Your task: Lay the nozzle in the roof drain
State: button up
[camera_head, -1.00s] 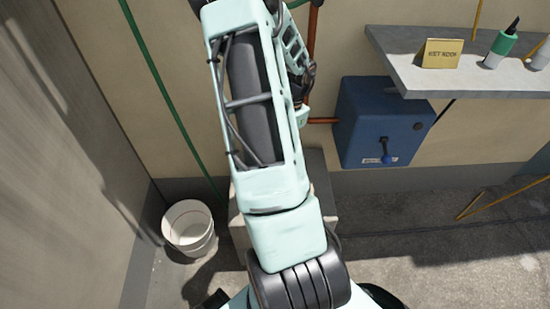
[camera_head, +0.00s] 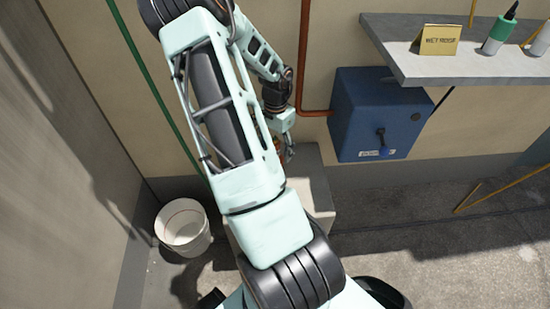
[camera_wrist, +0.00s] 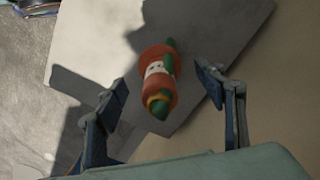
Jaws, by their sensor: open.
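The nozzle (camera_wrist: 158,80), orange and green with a pale band, shows in the wrist view above or on a grey block top (camera_wrist: 205,25); I cannot tell whether it touches the surface. My gripper (camera_wrist: 163,88) is open, with one finger left and one right of the nozzle, both apart from it in the picture. In the head view my gripper (camera_head: 287,140) is low over the grey block (camera_head: 318,185), near the wall. My arm hides part of the block. I cannot make out the roof drain in either view.
A white bucket (camera_head: 183,228) stands on the floor left of my arm. A blue wall box (camera_head: 375,115) with a handle is to the right, below a grey shelf (camera_head: 405,65) bearing a yellow sign (camera_head: 440,40) and a green-and-white bottle (camera_head: 499,34). Floor at right is mostly clear.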

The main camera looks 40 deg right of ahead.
notch_tip(320, 180, down, 3)
jog(key=shift+a+f+b, duration=0.1)
jog(key=shift+b, duration=0.3)
jog(key=c, duration=1.5)
jog(key=shift+r, duration=0.2)
